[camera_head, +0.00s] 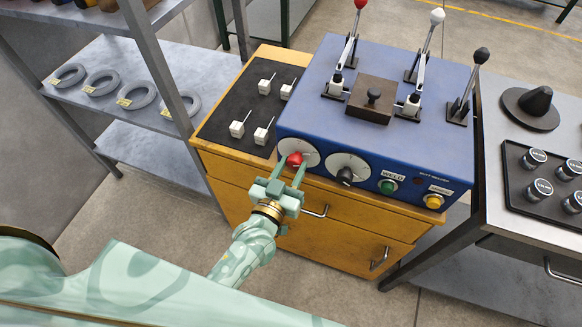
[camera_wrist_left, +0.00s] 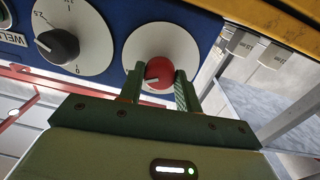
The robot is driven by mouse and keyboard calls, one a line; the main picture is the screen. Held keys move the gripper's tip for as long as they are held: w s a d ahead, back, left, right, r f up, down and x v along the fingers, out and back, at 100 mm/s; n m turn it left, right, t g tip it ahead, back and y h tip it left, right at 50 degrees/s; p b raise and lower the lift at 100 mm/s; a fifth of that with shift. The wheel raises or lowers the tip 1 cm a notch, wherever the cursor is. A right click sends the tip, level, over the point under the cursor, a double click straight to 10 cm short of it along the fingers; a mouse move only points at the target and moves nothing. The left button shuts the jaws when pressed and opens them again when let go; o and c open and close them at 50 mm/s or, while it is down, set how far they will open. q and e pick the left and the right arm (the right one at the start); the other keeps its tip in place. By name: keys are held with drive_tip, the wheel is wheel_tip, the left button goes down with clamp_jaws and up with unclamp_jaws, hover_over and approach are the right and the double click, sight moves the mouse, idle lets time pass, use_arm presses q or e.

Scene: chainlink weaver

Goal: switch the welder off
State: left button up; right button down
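The blue welder (camera_head: 390,110) stands on a wooden cabinet, with dials and buttons on its front. Its red knob (camera_head: 295,159) is on a white dial plate at the left end. The red knob also shows in the left wrist view (camera_wrist_left: 160,74). My left gripper (camera_head: 292,170) is at the red knob, with one finger on each side of it. In the left wrist view the fingers (camera_wrist_left: 159,86) stand close beside the knob; I cannot tell whether they touch it. My right gripper is not in view.
A black dial (camera_head: 346,175), a green button (camera_head: 388,187) and a yellow button (camera_head: 433,201) lie to the right of the red knob. Levers stand on the welder's top. A shelf with grey rings (camera_head: 102,83) is at left, a metal table (camera_head: 497,200) at right.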

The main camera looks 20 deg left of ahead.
use_arm(q)
drive_tip(key=shift+n, duration=0.3)
drive_tip(key=shift+r+n+p, duration=0.1)
drive_tip(key=shift+n+p, duration=0.4)
drive_tip(key=shift+p, duration=0.1)
drive_tip(key=n+p, duration=0.1)
drive_tip(key=n, duration=0.2)
drive_tip(key=n+p, duration=0.1)
drive_tip(key=n, duration=0.3)
drive_tip(key=shift+n+p, duration=0.35)
drive_tip(key=shift+n, duration=1.35)
drive_tip(key=o, duration=1)
drive_tip(key=shift+s, duration=0.1)
drive_tip(key=s, duration=1.6)
drive_tip(key=shift+a+f+p, duration=0.4)
drive_tip(key=shift+f, duration=0.05)
